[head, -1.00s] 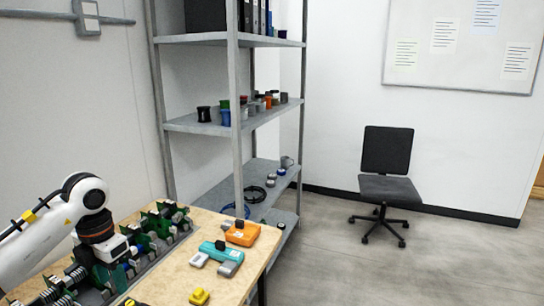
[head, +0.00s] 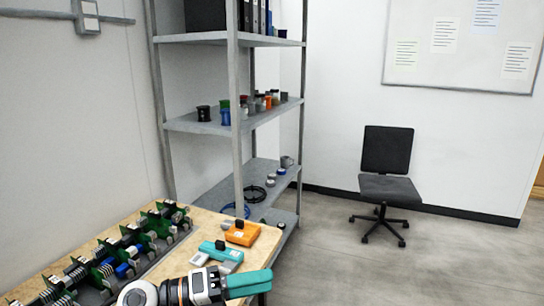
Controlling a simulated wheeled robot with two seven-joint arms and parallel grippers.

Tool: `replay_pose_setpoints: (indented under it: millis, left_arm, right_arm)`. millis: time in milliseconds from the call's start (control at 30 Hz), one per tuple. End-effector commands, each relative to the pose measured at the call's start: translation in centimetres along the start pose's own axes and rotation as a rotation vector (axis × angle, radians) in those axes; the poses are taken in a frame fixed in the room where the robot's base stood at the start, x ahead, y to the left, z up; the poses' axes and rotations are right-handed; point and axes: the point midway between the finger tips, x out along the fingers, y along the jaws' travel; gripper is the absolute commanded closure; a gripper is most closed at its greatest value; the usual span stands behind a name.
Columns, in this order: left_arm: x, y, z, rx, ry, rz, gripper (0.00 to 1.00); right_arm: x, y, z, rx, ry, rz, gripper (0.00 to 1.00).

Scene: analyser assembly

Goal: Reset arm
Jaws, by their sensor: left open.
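My left arm comes in at the bottom of the head view. Its gripper (head: 268,280), with teal fingers, points right, above or beside the table's front right edge. The fingers overlap in this view, and no object shows held between them. The gripper is open. A rack of green circuit boards (head: 122,250) runs along the left of the wooden table (head: 186,240). My right gripper is not in view.
An orange device (head: 242,233) and a teal device (head: 218,250) lie on the table beyond my gripper, with a small white piece (head: 199,259) near them. A metal shelf (head: 236,120) stands behind the table. An office chair (head: 387,180) stands right on open floor.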

Motion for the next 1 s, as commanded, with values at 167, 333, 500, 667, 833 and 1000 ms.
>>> replay_pose_setpoints:
  millis: [167,333,500,667,833,1000]
  left_arm:
    - [-2.5,1.7,-3.1,-0.377,0.507,0.266,0.55]
    - [-9.4,-3.3,-3.8,-0.813,1.012,0.325,0.55]
    - [-16.6,-11.2,2.5,-1.279,1.469,0.191,0.55]
    - [-20.4,-15.3,11.1,-1.612,1.738,-0.023,0.55]
    - [-22.3,-16.4,18.1,-1.836,1.881,-0.225,0.55]
    - [-23.2,-16.1,23.9,-2.004,1.963,-0.41,0.55]
  right_arm:
    - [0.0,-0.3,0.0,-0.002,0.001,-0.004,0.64]
    - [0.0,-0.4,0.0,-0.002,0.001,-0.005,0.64]
    - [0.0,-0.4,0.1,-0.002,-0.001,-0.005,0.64]
    - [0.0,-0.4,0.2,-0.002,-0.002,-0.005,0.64]
    - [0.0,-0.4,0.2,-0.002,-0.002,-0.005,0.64]
    - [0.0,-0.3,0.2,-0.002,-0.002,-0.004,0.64]
